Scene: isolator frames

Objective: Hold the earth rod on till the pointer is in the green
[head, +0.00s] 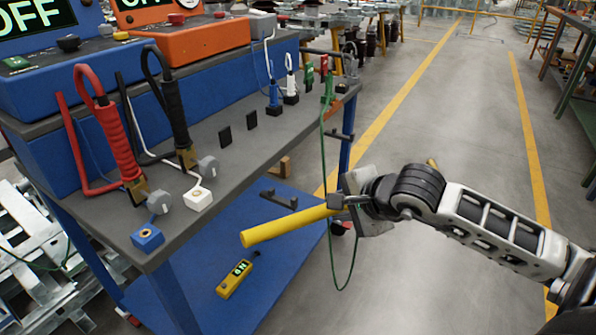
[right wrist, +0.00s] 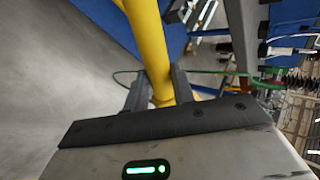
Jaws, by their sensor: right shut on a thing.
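My right gripper (head: 343,203) is shut on the yellow earth rod (head: 290,225), to the right of the grey bench top. The rod's free end points left, in front of the bench edge and over the lower blue shelf, apart from the bench's terminals. In the right wrist view the rod (right wrist: 148,45) passes between the fingers of the gripper (right wrist: 158,92). A green lead (head: 333,262) hangs in a loop below the gripper and runs up to a green clip (head: 330,86) at the bench's far end. I cannot make out a pointer or green band. My left gripper is out of view.
On the bench (head: 232,160) stand a blue unit (head: 70,80) and an orange unit (head: 195,42), displays reading OFF. Red (head: 118,145) and black (head: 175,110) clamps stand near a blue block (head: 147,237) and white block (head: 198,199). A yellow tester (head: 238,276) lies below.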

